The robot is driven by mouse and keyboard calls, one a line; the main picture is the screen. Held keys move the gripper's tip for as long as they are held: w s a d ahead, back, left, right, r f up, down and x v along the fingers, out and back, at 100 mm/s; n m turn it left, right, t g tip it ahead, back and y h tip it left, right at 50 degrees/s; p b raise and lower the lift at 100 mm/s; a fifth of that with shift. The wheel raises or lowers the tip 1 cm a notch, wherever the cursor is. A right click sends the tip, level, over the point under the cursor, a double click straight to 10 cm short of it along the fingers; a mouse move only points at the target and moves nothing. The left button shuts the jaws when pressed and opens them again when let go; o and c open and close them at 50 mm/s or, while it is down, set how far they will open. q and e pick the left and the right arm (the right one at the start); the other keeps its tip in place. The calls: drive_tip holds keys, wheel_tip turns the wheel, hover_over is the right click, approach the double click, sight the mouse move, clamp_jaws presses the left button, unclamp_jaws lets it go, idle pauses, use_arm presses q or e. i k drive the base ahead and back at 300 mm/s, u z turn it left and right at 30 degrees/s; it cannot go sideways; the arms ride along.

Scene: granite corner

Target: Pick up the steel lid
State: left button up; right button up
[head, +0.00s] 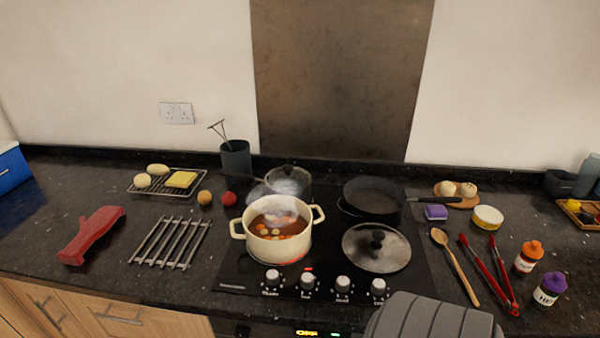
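The steel lid (390,260) is a round, shiny disc with a black knob in its middle. It lies knob up on the right front part of the black hob (235,262). It is right of the cream pot (262,249) and in front of the dark frying pan (372,197). Nothing covers it. Neither of my grippers is in view.
The cream pot is uncovered, holds stew and steams. A lidded pot (288,182) stands behind it. A wooden spoon (457,268) and red tongs (487,275) lie right of the hob. A metal trivet (171,243) and red mitt (92,235) lie left.

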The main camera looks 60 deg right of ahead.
sight(375, 248)
drive_tip(key=u, duration=0.35)
drive_tip(key=k, duration=1.25)
drive_tip(key=z, duration=1.6)
drive_tip(key=i, duration=0.4)
drive_tip(key=z, duration=0.05)
